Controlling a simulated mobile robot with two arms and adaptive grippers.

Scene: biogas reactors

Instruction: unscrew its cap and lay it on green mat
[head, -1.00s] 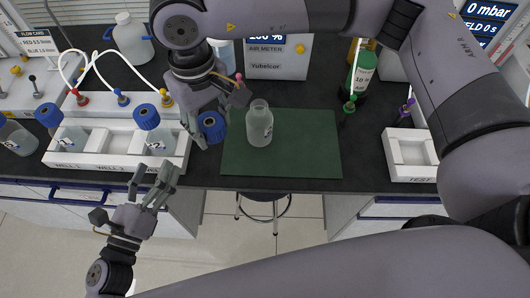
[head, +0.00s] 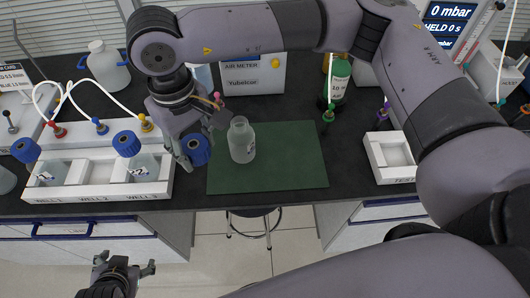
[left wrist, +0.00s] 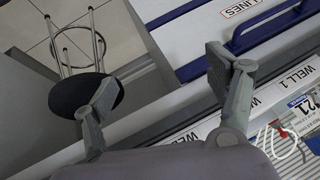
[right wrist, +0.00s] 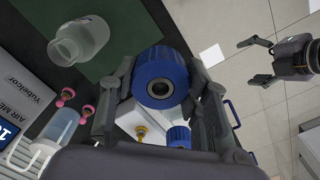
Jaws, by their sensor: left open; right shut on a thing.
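My right gripper (head: 190,158) is shut on a blue screw cap (head: 196,149), held just left of the green mat (head: 290,172) in the head view. The cap (right wrist: 160,77) shows large between the fingers in the right wrist view, apart from any bottle. An open, uncapped translucent bottle (head: 242,141) stands upright on the mat, right of the gripper; its bare neck also shows in the right wrist view (right wrist: 80,42). My left gripper (head: 124,268) is open and empty, low in front of the bench; its spread fingers show in the left wrist view (left wrist: 165,85).
A white rack (head: 95,185) with wells and blue-capped bottles stands to the left. The air meter box (head: 255,75) and a green bottle (head: 338,80) stand behind. A white tray (head: 390,155) is at right. A stool (head: 252,215) stands below the bench edge. Much of the mat is bare.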

